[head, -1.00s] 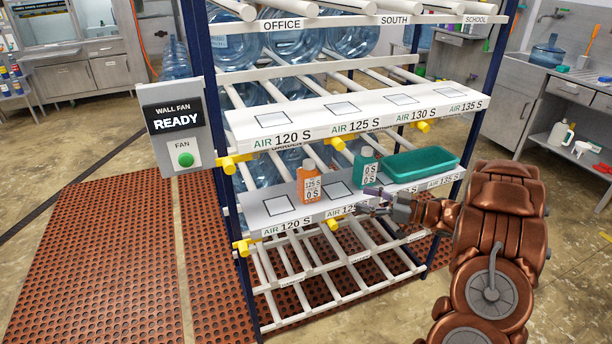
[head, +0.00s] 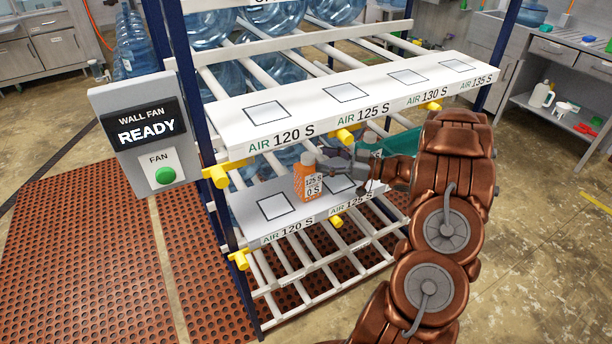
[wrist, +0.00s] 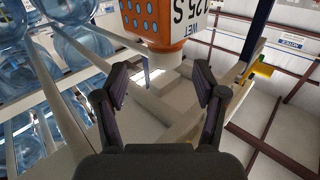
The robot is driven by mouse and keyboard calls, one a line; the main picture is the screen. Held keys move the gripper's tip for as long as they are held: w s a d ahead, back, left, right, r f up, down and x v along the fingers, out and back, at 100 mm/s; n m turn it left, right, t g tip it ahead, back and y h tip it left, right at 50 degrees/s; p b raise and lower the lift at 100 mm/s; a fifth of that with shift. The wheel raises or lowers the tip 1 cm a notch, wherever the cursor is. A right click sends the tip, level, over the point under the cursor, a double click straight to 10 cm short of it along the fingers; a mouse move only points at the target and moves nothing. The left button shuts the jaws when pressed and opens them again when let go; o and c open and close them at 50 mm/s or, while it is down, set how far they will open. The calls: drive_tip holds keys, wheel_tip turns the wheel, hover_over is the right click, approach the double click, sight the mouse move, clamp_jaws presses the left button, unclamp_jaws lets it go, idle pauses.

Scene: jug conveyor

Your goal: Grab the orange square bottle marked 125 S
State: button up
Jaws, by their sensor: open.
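The white upper shelf (head: 300,118) overhangs the lower one. Yellow knobs (head: 345,135) stick out at the front. A fan panel (head: 150,135) is at left.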

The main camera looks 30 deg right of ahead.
sight(308, 155)
drive_tip(key=p+x, duration=0.1)
drive_tip(key=x, duration=0.2)
drive_tip(key=shift+a+r+p, duration=0.1)
drive_tip(key=shift+a+p, duration=0.25)
drive_tip(key=shift+a, duration=0.2)
drive_tip(key=shift+x, duration=0.8)
drive_tip(key=shift+d, duration=0.1)
drive_tip(key=shift+c, duration=0.4)
clamp_jaws()
